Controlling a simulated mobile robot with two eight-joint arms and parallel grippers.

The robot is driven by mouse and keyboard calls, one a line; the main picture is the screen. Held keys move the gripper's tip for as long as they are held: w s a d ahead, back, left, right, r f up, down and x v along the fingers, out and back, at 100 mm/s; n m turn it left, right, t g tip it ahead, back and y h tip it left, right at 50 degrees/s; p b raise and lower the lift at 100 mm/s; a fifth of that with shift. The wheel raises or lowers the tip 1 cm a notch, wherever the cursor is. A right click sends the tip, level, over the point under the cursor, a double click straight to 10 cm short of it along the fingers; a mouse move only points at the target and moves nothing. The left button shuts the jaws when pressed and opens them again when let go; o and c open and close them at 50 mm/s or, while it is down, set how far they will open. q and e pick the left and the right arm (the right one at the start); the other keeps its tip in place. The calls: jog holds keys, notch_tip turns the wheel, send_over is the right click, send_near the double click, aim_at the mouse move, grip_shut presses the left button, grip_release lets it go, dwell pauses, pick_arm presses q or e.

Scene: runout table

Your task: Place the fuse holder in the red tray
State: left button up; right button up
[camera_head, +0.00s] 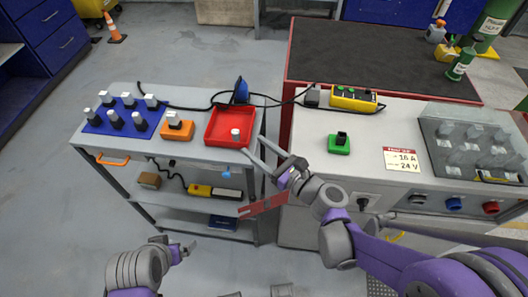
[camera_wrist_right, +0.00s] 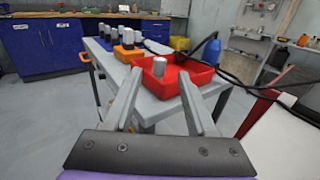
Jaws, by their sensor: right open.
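The red tray (camera_head: 217,132) lies on the grey cart's top at its right end. A small pale cylinder (camera_head: 235,135), which looks like the fuse holder, stands upright inside the tray near its front right. My right gripper (camera_head: 256,147) is open and empty at the tray's right front edge, apart from the cylinder. In the right wrist view the cylinder (camera_wrist_right: 159,67) shows between the open fingers (camera_wrist_right: 159,78), beyond their tips, with the red tray (camera_wrist_right: 203,77) around it. My left gripper (camera_head: 184,251) is low at the front left; its jaw state is unclear.
An orange block (camera_head: 176,133) and a blue base (camera_head: 122,119) with several grey-white holders stand left of the tray. A blue object (camera_head: 241,89) and black cable lie behind it. A green block (camera_head: 339,144) and yellow control box (camera_head: 355,98) sit on the right bench.

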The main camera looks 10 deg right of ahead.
jog(key=s+f+n+g+h, duration=0.3)
jog(key=s+f+n+g, duration=0.55)
jog(key=n, duration=0.75)
jog(key=s+d+f+n+g+h, duration=0.1)
jog(key=s+d+n+h, duration=0.6)
jog(key=s+d+n, duration=0.3)
jog(key=d+n, duration=0.1)
jog(key=n, duration=0.1)
jog(key=shift+n+h, duration=0.3)
jog(key=shift+n, duration=0.1)
